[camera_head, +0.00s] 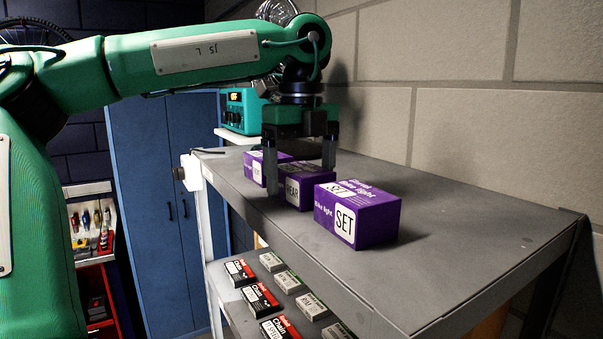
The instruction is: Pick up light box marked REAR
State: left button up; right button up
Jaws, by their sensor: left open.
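The purple light box marked REAR (292,190) stands on the grey bench top (440,255), between two other purple boxes. My left gripper (301,178) points straight down over it from above. Its two fingers are apart, one at the left of the REAR box and one at its right rear side. The fingers partly cover the box. I cannot tell whether they touch it. My right gripper is not in view.
A purple box marked SET (357,213) stands close at the right front, and another purple box (254,167) at the left rear. A lower shelf holds several chain boxes (261,300). A teal device (240,112) stands behind. The bench's right part is clear beside the block wall.

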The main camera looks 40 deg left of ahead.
pick_arm(q)
jog(key=shift+f, duration=0.15)
jog(key=shift+s+d, duration=0.1)
jog(key=shift+d, duration=0.1)
jog(key=shift+c, duration=1.1)
jog(key=shift+a, duration=0.1)
jog(key=c, duration=0.9)
